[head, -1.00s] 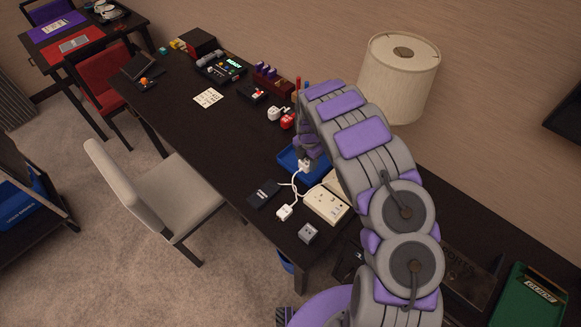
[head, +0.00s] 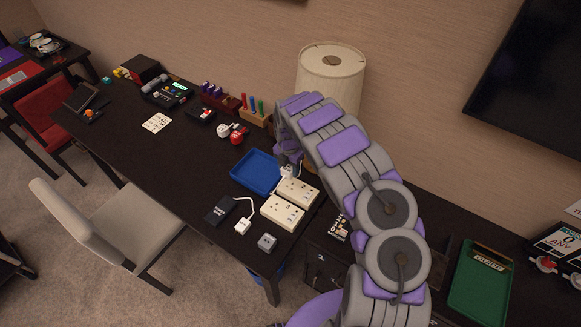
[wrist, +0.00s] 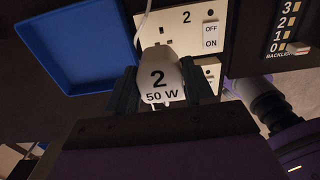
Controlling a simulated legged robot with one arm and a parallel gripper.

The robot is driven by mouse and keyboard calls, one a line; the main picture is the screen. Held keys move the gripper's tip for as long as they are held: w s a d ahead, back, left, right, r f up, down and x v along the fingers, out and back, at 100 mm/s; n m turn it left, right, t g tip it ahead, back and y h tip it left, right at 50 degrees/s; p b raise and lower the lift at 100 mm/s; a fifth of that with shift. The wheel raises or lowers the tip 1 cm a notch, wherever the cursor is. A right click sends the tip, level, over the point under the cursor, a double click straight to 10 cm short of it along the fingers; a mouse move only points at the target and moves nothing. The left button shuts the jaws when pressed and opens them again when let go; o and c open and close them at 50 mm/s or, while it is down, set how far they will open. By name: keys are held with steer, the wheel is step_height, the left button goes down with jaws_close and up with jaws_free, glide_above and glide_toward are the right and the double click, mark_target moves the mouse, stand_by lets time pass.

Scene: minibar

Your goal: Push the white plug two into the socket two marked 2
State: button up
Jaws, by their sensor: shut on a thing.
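My gripper (head: 287,165) is shut on the white plug two (wrist: 160,78), which is marked "2" and "50 W" in the wrist view. A white cord runs up from the plug. The socket two (wrist: 178,22) is a cream panel marked 2 with an OFF/ON switch, behind the plug in the wrist view. The plug covers part of it. In the head view the plug (head: 288,172) is at the left end of the back one of two cream socket blocks (head: 300,190). Whether its pins touch any holes is hidden.
A blue tray (head: 240,174) lies left of the sockets. A second cream socket block (head: 282,212) is in front. Another white plug (head: 243,226), a black box (head: 221,211) and a grey cube (head: 267,243) lie nearby. A lamp (head: 330,75) stands behind my arm.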

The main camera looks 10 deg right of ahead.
steer(key=shift+r+p, duration=0.15)
steer(key=shift+p, duration=0.35)
steer(key=f, duration=0.1)
steer(key=d+f, duration=0.1)
steer(key=f, duration=0.1)
steer(key=shift+d+f, duration=0.1)
steer(key=shift+d, duration=0.1)
steer(key=shift+f, duration=0.3)
steer(key=shift+a+f+b, duration=0.35)
steer(key=shift+a+f, duration=0.3)
steer(key=shift+f, duration=0.35)
steer(key=shift+d+f, duration=0.15)
steer(key=shift+d, duration=0.4)
steer(key=shift+a, duration=0.45)
steer(key=shift+d+p, duration=0.3)
steer(key=shift+p, duration=0.3)
steer(key=shift+a, duration=0.25)
